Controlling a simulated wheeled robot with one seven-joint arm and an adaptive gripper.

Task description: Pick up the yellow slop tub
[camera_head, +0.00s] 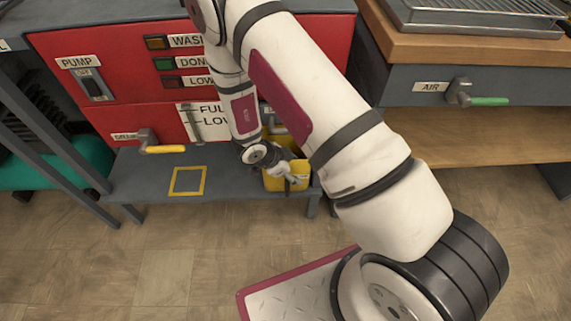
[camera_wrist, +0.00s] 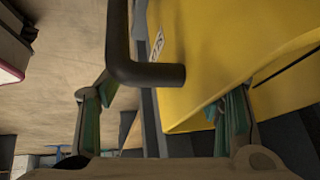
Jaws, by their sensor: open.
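The yellow slop tub (camera_head: 271,184) stands on the low grey shelf in front of the red machine, partly hidden by my gripper and arm in the head view. My gripper (camera_head: 290,178) is at the tub's near side. In the wrist view the tub's yellow wall (camera_wrist: 212,50) fills the upper right, and a dark bar handle (camera_wrist: 150,74) sticks out from it. My gripper (camera_wrist: 168,100) is open, with one finger left of the handle and the other over the tub's wall at right. The handle appears between the fingers; I cannot tell whether either touches it.
A yellow square outline (camera_head: 188,181) marks an empty spot on the grey shelf (camera_head: 140,180), left of the tub. The red machine (camera_head: 110,55) rises behind, with a yellow-handled drain valve (camera_head: 160,149) above the shelf. A bench with an air valve (camera_head: 470,97) stands right.

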